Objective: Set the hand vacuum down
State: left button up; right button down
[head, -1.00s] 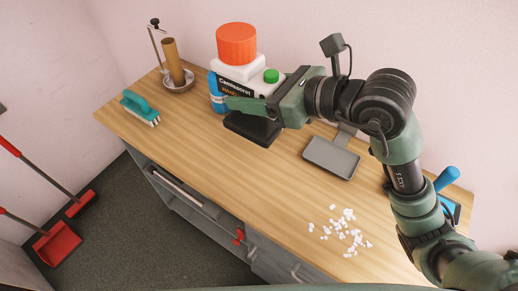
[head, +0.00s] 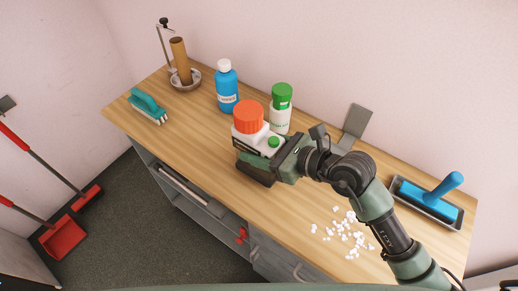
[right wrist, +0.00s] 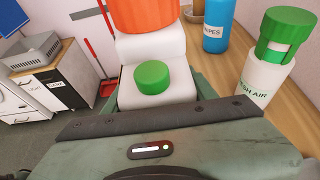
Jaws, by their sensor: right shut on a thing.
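The hand vacuum (head: 250,134) has a white body, a large orange round top, a green button and a dark base. My right gripper (head: 278,163) is shut on it and holds it upright over the front middle of the wooden counter. I cannot tell whether its dark base touches the wood. In the right wrist view the vacuum's white body (right wrist: 150,50) fills the top middle, with its base hidden behind the gripper. My left gripper is not in view.
A green-capped bottle (head: 281,110) and a blue bottle (head: 227,88) stand behind the vacuum. A grey plate (head: 357,120) shows behind my arm. White bits (head: 345,235) lie at the front. A blue-handled tool (head: 440,190) is at right, a teal brush (head: 148,105) at left.

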jog(key=shift+f, duration=0.6)
jog(key=shift+f, duration=0.1)
jog(key=shift+c, duration=2.4)
grip_release()
jog(key=shift+f, duration=0.15)
jog(key=shift+r, duration=0.2)
jog(key=shift+s+d, duration=0.2)
jog(key=shift+d, duration=0.1)
jog(key=b+v, duration=0.2)
jog(key=v, duration=0.9)
jog(key=shift+b, duration=0.4)
